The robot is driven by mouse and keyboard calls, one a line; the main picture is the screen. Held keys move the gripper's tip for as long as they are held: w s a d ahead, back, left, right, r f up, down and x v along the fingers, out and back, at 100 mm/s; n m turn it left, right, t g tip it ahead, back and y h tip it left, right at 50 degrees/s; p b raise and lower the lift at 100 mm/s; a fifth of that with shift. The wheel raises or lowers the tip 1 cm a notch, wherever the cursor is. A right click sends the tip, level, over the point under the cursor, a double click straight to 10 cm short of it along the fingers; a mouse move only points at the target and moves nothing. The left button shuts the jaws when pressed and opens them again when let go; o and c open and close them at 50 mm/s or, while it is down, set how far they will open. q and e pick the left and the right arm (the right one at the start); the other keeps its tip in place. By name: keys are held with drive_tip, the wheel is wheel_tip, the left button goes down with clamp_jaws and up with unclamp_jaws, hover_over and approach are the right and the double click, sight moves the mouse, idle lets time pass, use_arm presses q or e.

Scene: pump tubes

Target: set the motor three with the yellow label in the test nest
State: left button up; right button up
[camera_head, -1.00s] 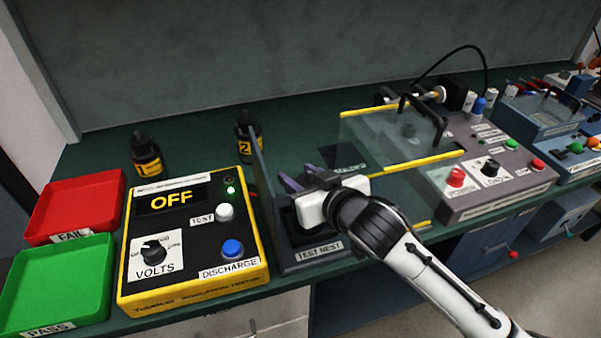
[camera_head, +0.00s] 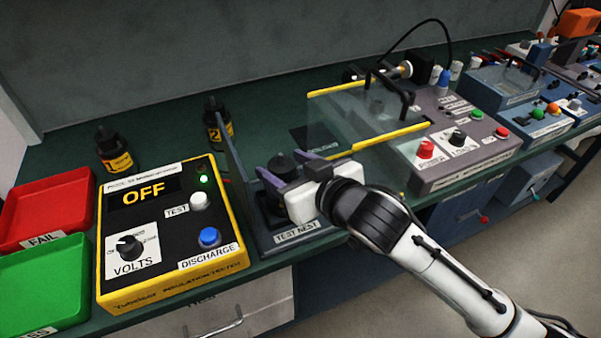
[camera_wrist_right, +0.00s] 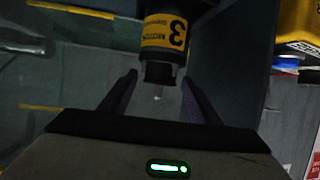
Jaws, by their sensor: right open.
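Motor three, black with a yellow label reading 3, shows in the right wrist view (camera_wrist_right: 165,32). Its narrow dark end lies between my spread fingertips, with gaps at both sides. In the head view its black top (camera_head: 281,163) shows at the test nest (camera_head: 262,238), and its lower part is hidden by my gripper. It appears to stand in the nest, but its base and seating cannot be seen. My right gripper (camera_head: 287,168) is open at the nest, its purple fingers on either side of the motor. My left gripper is out of view.
The yellow tester (camera_head: 175,262) reading OFF stands just left of the nest. A clear panel with yellow edges (camera_head: 335,125) is close on the right. Motor two (camera_head: 216,128) and another black motor (camera_head: 113,152) stand behind. Red (camera_head: 45,205) and green (camera_head: 40,285) trays are left.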

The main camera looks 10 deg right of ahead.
drive_tip(key=v, duration=0.6)
drive_tip(key=shift+s, duration=0.25)
drive_tip(key=shift+d+r, duration=0.1)
idle(0.8)
